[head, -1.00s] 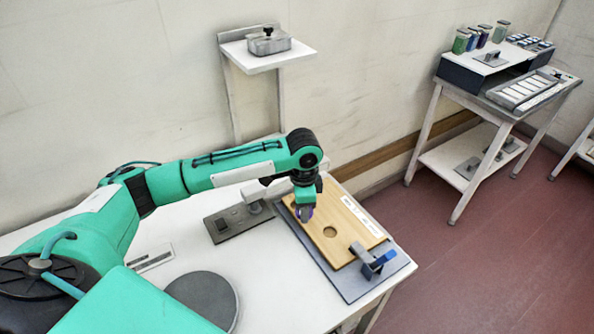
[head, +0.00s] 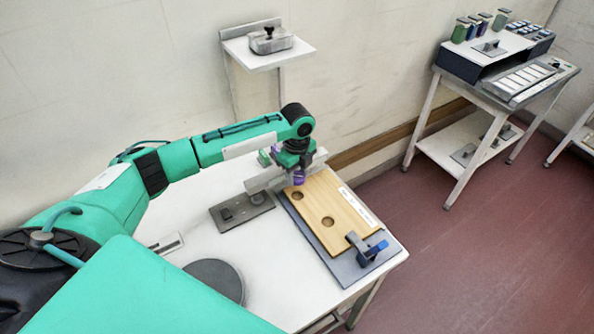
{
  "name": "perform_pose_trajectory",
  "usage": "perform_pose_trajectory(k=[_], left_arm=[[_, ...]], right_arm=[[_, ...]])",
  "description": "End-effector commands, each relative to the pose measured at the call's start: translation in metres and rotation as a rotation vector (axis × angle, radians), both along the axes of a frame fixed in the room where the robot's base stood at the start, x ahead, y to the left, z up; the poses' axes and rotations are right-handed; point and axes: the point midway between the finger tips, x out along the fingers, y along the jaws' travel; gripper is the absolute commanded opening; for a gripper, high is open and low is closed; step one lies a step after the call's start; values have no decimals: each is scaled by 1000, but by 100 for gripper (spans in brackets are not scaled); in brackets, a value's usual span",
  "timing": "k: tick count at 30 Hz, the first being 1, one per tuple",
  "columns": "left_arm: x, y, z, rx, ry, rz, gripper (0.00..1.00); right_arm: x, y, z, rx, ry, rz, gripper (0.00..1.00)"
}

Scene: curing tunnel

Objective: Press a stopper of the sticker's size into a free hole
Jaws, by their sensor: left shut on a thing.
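A wooden board (head: 318,190) lies on a grey base plate (head: 316,238) on the white table. Two round dark holes show in it: one near the middle (head: 327,221) and one toward its left edge (head: 297,195). A white label strip (head: 358,207) runs along its right side; any sticker marking on it is too small to read. My left gripper (head: 298,174) is above the board's upper left part, shut on a small purple stopper (head: 299,179). The stopper appears to be above the board, beside the left hole. My right gripper is not in view.
A clamp with a blue handle (head: 376,249) grips the board's near right end. A grey fixture plate (head: 240,212) and a round grey disc (head: 214,281) lie to the left. A wall shelf (head: 265,55) holds a metal box. A side table (head: 505,92) carries jars and trays.

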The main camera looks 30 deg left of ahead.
Motion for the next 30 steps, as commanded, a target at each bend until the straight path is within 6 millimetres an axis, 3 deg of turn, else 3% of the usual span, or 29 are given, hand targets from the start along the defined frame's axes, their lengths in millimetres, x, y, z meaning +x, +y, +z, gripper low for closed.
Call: perform_pose_trajectory(k=[16,30], left_arm=[[-1,0,-44,1,0,1,20],[0,0,-63,0,0,2,20]], right_arm=[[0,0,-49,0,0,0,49],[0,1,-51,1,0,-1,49]])
